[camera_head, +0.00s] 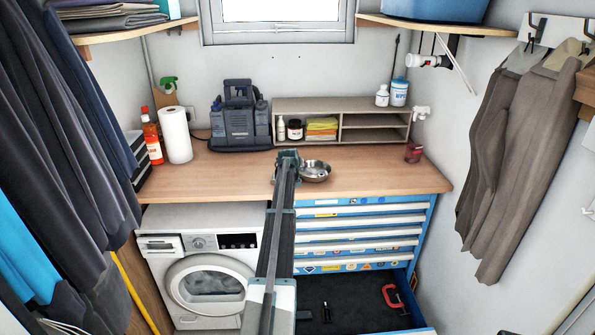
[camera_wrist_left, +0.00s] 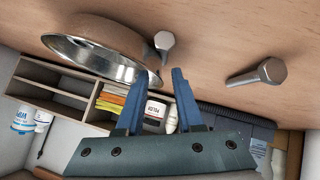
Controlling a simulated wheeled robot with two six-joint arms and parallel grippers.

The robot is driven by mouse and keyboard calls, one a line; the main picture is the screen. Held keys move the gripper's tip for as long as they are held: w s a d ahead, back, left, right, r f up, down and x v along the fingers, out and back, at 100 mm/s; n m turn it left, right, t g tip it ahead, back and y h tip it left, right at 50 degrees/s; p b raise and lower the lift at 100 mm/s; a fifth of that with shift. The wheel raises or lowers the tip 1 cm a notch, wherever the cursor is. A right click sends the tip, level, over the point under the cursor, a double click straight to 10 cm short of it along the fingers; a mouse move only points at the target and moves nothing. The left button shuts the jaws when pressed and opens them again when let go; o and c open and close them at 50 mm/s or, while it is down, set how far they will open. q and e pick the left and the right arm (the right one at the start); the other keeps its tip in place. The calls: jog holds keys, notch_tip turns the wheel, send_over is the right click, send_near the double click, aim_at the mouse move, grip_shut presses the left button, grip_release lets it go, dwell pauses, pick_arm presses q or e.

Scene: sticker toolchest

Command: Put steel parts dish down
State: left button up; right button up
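My left gripper (camera_head: 290,157) is just left of the dish. In the wrist view my left gripper (camera_wrist_left: 163,75) has its two blue fingers spread apart. The near end of the dish's rim overlaps the left finger and the gap; I cannot tell whether it touches. My right gripper is not in view.
Two steel bolts (camera_wrist_left: 164,42) (camera_wrist_left: 262,73) stand on the worktop beside the dish. A shelf unit (camera_head: 375,133) with bottles is behind, and a dark caddy (camera_head: 239,120) to the left. An open drawer (camera_head: 350,300) holds a red clamp (camera_head: 394,297). A red jar (camera_head: 413,153) stands right.

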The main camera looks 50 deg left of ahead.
pick_arm(q)
jog(key=p+v, duration=0.7)
jog(key=v, duration=0.4)
jog(key=shift+d+r, duration=0.1)
